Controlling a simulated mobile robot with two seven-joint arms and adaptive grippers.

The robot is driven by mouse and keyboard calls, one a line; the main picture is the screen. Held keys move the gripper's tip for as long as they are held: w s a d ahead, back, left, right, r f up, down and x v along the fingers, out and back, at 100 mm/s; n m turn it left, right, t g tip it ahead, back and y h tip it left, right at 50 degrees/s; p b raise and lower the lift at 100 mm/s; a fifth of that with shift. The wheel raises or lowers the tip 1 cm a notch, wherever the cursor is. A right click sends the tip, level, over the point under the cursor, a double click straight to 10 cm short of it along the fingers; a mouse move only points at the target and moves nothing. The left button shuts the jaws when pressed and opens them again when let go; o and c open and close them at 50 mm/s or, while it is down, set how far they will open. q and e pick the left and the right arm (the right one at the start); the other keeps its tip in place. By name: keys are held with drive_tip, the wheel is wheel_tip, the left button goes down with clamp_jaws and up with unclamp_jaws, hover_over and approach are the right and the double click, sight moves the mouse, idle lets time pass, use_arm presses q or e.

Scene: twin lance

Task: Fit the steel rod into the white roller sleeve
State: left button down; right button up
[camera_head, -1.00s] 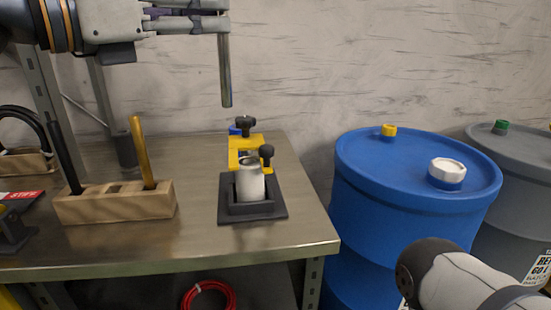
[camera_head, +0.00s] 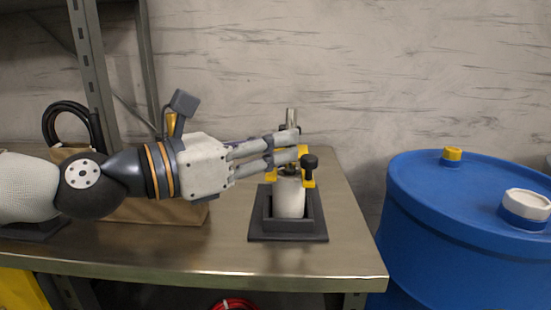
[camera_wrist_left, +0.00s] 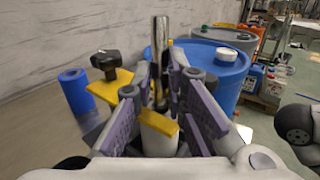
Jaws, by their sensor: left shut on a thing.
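The steel rod (camera_head: 290,117) stands upright in my left gripper (camera_head: 295,146), its top showing above the fingers. The left wrist view shows the rod (camera_wrist_left: 159,60) between the gripper's purple-padded fingers, which are shut on it. The white roller sleeve (camera_head: 289,196) stands upright in a dark square holder (camera_head: 288,237), directly below the gripper. In the left wrist view the sleeve (camera_wrist_left: 157,143) is partly covered by a yellow clamp piece (camera_wrist_left: 158,122). The fingers hide the rod's lower end, so I cannot tell whether it is inside the sleeve.
A black clamp knob (camera_head: 310,163) stands close to the fingertips on the right. A blue cylinder (camera_wrist_left: 75,91) stands behind the holder. A wooden block (camera_head: 155,210) is under my left arm. A blue drum (camera_head: 440,210) is beyond the steel table's (camera_head: 345,258) right edge.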

use_arm(q)
drive_tip(key=shift+f, duration=0.5)
drive_tip(key=shift+r, duration=0.1)
drive_tip(key=c, duration=1.6)
unclamp_jaws()
drive_tip(key=shift+s+a, duration=0.2)
drive_tip(key=shift+a, duration=0.2)
drive_tip(key=v, duration=1.1)
drive_tip(key=shift+s, duration=0.1)
